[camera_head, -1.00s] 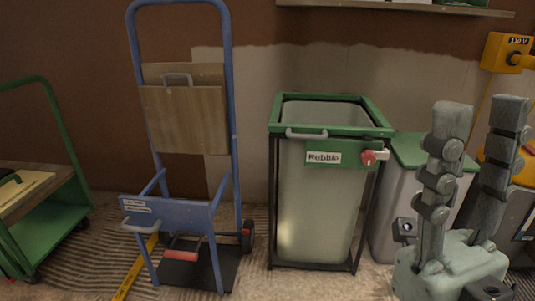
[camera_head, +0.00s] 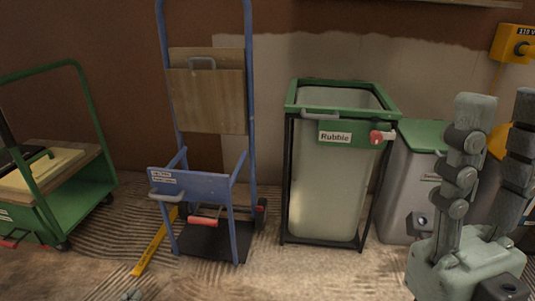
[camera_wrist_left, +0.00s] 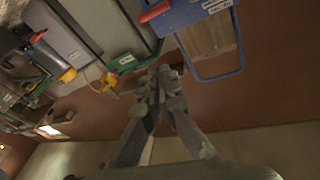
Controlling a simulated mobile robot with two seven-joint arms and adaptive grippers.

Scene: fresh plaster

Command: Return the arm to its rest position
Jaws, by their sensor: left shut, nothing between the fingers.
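My left gripper (camera_wrist_left: 160,82) shows in the left wrist view with its grey fingers together and nothing between them. Most of the left arm is out of the head view.
The blue hand truck (camera_head: 206,188) stands left of centre, with a yellow level (camera_head: 151,251) on the floor beside it. A green-rimmed rubble bin (camera_head: 327,190) stands in the middle. A green cart (camera_head: 82,199) is at the left. The front floor is clear.

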